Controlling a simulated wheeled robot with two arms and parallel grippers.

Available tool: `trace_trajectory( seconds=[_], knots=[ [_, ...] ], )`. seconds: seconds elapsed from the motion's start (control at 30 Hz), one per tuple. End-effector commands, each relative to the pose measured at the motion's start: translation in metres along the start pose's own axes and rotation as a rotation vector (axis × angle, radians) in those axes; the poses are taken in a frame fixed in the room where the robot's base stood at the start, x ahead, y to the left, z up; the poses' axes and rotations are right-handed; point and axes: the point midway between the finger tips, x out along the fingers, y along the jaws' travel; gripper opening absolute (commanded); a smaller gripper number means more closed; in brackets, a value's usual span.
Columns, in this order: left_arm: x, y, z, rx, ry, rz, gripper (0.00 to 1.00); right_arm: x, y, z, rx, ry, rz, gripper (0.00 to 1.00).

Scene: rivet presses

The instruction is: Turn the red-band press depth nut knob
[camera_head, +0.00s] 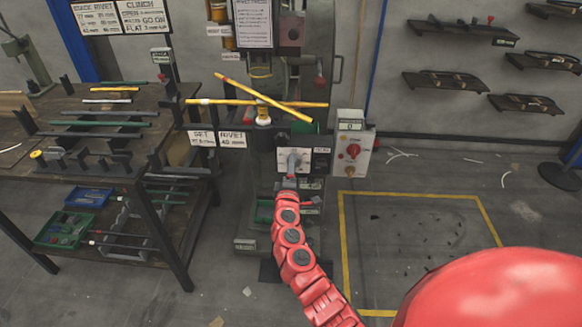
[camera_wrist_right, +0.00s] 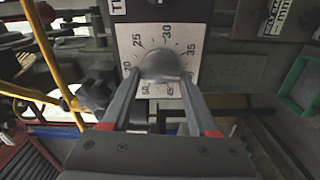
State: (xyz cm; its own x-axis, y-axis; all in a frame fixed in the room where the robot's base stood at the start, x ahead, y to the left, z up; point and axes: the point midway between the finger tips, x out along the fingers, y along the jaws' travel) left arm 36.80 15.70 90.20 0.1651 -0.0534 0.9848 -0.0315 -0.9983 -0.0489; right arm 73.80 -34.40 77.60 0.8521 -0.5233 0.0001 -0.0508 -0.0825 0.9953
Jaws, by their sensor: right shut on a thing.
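The depth nut knob (camera_wrist_right: 162,66) is a grey rounded knob in front of a white dial plate (camera_wrist_right: 190,42) with printed numbers such as 25, 30 and 35. In the head view the dial plate (camera_head: 304,156) is on the front of the green-grey press (camera_head: 318,85). My right gripper (camera_wrist_right: 160,80) is shut on the knob, with one finger on each side. In the head view my right gripper (camera_head: 292,164) reaches the knob from below and partly covers it. I cannot make out a red band. My left gripper is not in view.
Yellow rods (camera_head: 262,96) lie crossed on the press above the dial. A grey control box (camera_head: 352,150) with a red knob stands to the right. A workbench (camera_head: 85,92) with rods is at left. Yellow-taped floor (camera_head: 420,240) at right is mostly open.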

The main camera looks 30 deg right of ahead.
Motion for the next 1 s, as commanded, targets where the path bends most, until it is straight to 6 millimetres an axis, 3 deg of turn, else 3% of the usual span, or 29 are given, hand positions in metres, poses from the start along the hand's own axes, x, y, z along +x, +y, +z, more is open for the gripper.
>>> trace_trajectory(
  seconds=[0.4,0.93,0.97,1.0],
  knots=[
    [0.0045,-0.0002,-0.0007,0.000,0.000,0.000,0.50,-0.0003,-0.0014,-0.0013,-0.176,0.004,0.000,0.04],
    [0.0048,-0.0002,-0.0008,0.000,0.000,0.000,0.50,-0.0004,-0.0024,-0.0011,-0.196,0.003,-0.001,0.04],
    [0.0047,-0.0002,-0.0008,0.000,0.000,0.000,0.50,-0.0004,-0.0024,-0.0011,-0.196,0.003,-0.001,0.63],
    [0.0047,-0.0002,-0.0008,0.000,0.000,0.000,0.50,-0.0004,-0.0024,-0.0011,-0.196,0.003,-0.001,0.71]
  ],
)
